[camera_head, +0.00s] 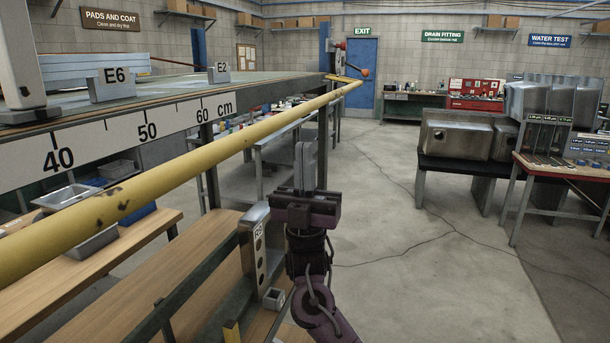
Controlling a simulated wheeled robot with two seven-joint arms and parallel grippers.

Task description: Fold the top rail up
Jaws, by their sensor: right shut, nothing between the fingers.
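The top rail seems to be the long yellow bar (160,178), with dark worn patches. It runs from the lower left, along the front of the bench edge with the cm scale, to a far end near a red-knobbed lever (364,72). My right gripper (306,150) points upward, its fingers shut together with nothing between them. In the picture the fingertips are just below and to the right of the bar; a gap shows between them. My left gripper is not in view.
A grey upright marked R5 (257,245) stands just left of my right gripper. The scaled bench edge (130,130) lies behind the rail. Metal sinks (465,135) rest on a dark stand at the right. The concrete floor (400,270) to the right is open.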

